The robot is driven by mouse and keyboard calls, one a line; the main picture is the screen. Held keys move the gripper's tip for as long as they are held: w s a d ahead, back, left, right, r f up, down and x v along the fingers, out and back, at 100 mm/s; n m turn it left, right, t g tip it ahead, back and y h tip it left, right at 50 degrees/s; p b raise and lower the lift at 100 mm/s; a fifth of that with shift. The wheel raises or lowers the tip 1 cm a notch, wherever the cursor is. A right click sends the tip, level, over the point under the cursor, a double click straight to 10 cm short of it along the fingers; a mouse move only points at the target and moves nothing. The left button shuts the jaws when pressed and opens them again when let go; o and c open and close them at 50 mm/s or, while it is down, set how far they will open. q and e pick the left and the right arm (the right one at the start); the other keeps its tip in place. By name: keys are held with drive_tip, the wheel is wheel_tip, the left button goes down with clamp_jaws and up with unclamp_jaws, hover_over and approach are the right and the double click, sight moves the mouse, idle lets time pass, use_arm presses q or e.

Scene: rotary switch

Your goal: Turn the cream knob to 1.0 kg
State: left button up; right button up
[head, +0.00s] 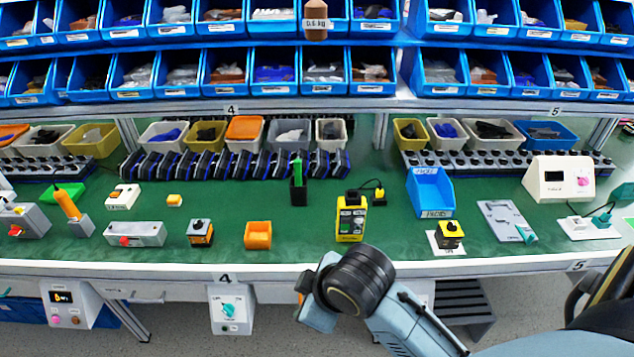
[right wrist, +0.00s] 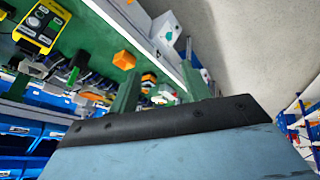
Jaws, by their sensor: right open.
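I cannot make out a clearly cream knob. A cream box (head: 560,180) with a dark display and a pink knob (head: 583,182) stands at the right of the bench. A brown cylinder (head: 315,13) with a "0.6 kg" label hangs in front of the bins at top centre. In the right wrist view my right gripper (right wrist: 162,88) is open, its two fingers apart with nothing held between them. In the head view my right arm reaches to the bench's front edge at lower centre; its fingers cannot be made out there. My left gripper is not in view.
A white box with a teal knob (head: 229,309) hangs below the bench front, left of my arm. Blue bins line the back. Green bench (head: 310,240) is bare between items.

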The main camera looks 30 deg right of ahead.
drive_tip(key=w+a+r+n+t, duration=0.3)
drive_tip(key=w+r+n, duration=0.6)
drive_tip(key=w+r, duration=0.55)
drive_tip(key=w+d+r+n+t+h, duration=0.1)
drive_tip(key=w+r+n+t, duration=0.15)
drive_tip(key=r, duration=0.65)
drive_tip(key=w+r+n+t+h, duration=0.1)
drive_tip(key=w+r+n, duration=0.25)
drive_tip(key=r, duration=0.45)
drive_tip(key=s+d+r+n+t+h, duration=0.1)
drive_tip(key=s+d+r+n+h, duration=0.2)
drive_tip(key=r, duration=0.9)
drive_tip(key=s+d+r+n+t+h, duration=0.1)
drive_tip(key=s+d+r+h, duration=0.3)
drive_tip(key=r, duration=0.8)
drive_tip(key=s+d+r+n+t+h, duration=0.1)
drive_tip(key=s+d+r+n, duration=0.3)
drive_tip(key=r, duration=0.8)
drive_tip(key=w+d+m+p, duration=0.1)
drive_tip(key=w+d+p, duration=0.3)
drive_tip(key=w, duration=0.9)
drive_tip(key=shift+d+r+m+p, duration=0.15)
drive_tip(key=shift+d+m+p, duration=0.2)
drive_tip(key=shift+d, duration=1.15)
